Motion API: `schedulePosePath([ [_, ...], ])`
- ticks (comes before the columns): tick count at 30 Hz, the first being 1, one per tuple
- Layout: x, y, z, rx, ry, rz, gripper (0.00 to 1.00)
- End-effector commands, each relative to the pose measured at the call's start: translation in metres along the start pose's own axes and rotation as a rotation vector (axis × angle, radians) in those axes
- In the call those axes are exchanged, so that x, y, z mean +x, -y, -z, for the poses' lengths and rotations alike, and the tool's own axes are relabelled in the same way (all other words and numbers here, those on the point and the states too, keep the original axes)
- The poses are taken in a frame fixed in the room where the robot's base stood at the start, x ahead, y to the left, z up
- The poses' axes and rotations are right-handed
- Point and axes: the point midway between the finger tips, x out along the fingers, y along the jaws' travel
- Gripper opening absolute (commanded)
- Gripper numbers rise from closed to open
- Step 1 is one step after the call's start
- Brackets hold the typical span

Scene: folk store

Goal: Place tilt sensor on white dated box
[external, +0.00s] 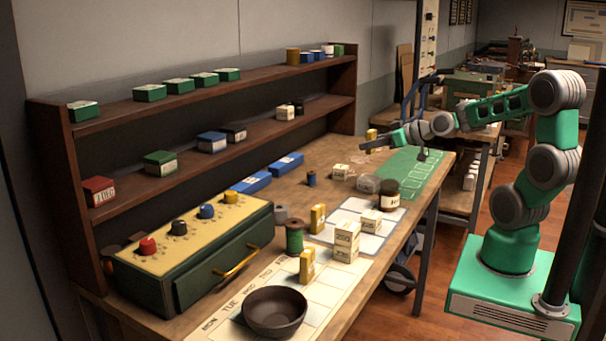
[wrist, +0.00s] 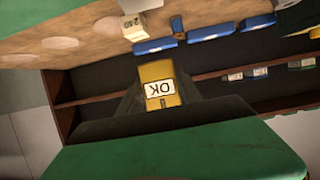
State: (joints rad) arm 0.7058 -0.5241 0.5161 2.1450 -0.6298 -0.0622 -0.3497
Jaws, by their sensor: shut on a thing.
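My gripper (external: 372,145) is raised over the far part of the workbench. It is shut on a yellow block (wrist: 158,72) with a white "OK" label, seen between the dark fingers in the wrist view. I cannot tell for sure that this block is the tilt sensor. In the external view a small yellow piece (external: 371,134) shows at the gripper's tip. Cream-white boxes with dark print stand on the bench: a stack (external: 346,241), a lower one (external: 371,222) beside it, and a small one (external: 341,171) farther back. The print is too small to read as dates.
Two similar yellow blocks (external: 318,218) (external: 307,265) stand near a green spool (external: 295,237). A dark jar (external: 389,194), a clear container (external: 368,183), a brown bowl (external: 274,311) and a knobbed green-yellow box (external: 195,255) also occupy the bench. Shelves (external: 205,150) line the wall.

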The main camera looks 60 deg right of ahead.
Motion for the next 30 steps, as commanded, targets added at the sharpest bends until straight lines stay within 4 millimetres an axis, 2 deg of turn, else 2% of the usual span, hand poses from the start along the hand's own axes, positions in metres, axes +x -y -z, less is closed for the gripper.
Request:
schedulePosePath([
  [2,0.002,-0.001,-0.005,-0.003,0.003,0.014,0.00],
  [15,0.030,0.000,-0.074,-0.004,0.003,0.018,0.00],
  [26,0.032,-0.001,-0.079,-0.006,0.001,0.016,0.00],
  [27,0.032,-0.001,-0.078,-0.006,0.002,0.016,0.45],
  [30,0.032,-0.001,-0.077,-0.006,0.002,0.016,0.53],
])
